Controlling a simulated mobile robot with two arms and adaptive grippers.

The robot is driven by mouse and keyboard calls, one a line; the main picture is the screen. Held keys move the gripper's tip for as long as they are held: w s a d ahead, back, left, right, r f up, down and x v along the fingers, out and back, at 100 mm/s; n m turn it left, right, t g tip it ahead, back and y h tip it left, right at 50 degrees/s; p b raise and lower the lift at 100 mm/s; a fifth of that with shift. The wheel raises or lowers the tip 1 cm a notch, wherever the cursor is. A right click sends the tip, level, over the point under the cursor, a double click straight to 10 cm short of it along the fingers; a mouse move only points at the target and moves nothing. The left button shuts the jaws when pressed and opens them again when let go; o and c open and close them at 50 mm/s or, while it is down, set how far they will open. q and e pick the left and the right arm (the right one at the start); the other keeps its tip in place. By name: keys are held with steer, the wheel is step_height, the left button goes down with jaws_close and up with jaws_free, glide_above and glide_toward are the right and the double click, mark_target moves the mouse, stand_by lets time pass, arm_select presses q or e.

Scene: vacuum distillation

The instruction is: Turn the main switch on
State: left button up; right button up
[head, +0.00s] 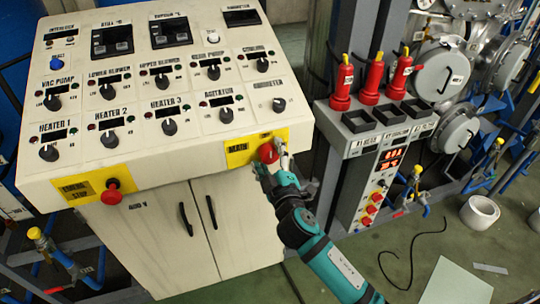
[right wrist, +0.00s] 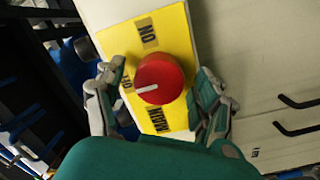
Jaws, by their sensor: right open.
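The main switch is a round red knob (head: 268,152) on a yellow plate marked MAIN, at the lower right of the control panel's front. It also shows in the right wrist view (right wrist: 165,70), where its white pointer line aims at the OFF label and the ON label sits to one side. My right gripper (head: 272,164) is open at the knob. In the right wrist view its fingers (right wrist: 160,82) stand on either side of the knob, with small gaps visible. My left gripper is not in view.
The panel top (head: 215,140) carries several black dials and displays. A red emergency stop button (head: 111,197) sits at the front left. A white roll (head: 480,212) and black cable (head: 402,255) lie on the floor.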

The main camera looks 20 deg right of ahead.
steer(key=shift+c, duration=0.4)
steer(key=c, duration=1.1)
